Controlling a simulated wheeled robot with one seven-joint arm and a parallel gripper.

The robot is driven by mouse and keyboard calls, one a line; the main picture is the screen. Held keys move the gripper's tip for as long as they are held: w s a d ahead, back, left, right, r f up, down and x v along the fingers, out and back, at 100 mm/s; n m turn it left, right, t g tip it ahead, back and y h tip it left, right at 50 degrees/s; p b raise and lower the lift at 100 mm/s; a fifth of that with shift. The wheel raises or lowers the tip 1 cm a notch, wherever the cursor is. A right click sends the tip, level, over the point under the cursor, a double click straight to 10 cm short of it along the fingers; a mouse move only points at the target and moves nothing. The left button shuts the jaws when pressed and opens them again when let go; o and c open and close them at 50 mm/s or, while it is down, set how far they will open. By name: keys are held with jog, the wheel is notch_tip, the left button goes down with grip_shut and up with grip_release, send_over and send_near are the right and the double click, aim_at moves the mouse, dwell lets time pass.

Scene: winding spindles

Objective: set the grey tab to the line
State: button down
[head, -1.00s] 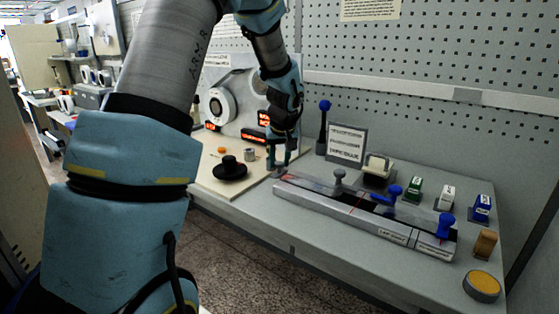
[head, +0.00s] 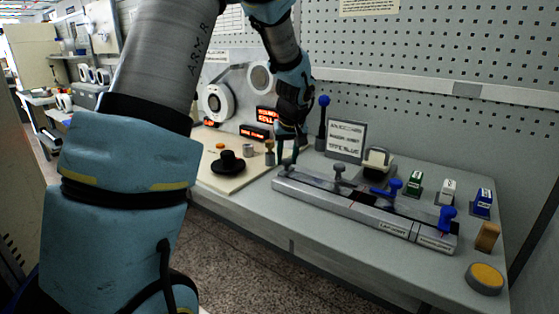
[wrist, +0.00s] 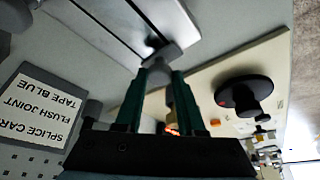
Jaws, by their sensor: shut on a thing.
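The long grey splicing block (head: 345,204) lies along the bench, with a grey knob (head: 339,170) and blue-handled parts on top. My gripper (head: 287,166) is at the block's far left end, pointing down. In the wrist view my gripper (wrist: 160,72) has its two green fingers closed on the small grey tab (wrist: 159,77) at the end of the block's track. The fingers hide most of the tab. I cannot clearly make out the line near the tab.
A black spool (head: 229,163) stands on the cream board at the left. A card on a stand (head: 346,139), a blue-knobbed lever (head: 323,102) and a tape dispenser (head: 377,163) are behind the block. An orange-topped button (head: 485,278) sits at the front right.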

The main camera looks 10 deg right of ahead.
jog(key=shift+s+d+b, duration=0.4)
jog(key=shift+s+d, duration=0.4)
jog(key=shift+s, duration=0.1)
jog(key=c, duration=0.5)
grip_release()
jog(key=b+v, duration=0.1)
jog(key=v, duration=0.9)
jog(key=shift+s+r, duration=0.25)
jog(key=shift+r, duration=0.1)
jog(key=shift+a, duration=0.1)
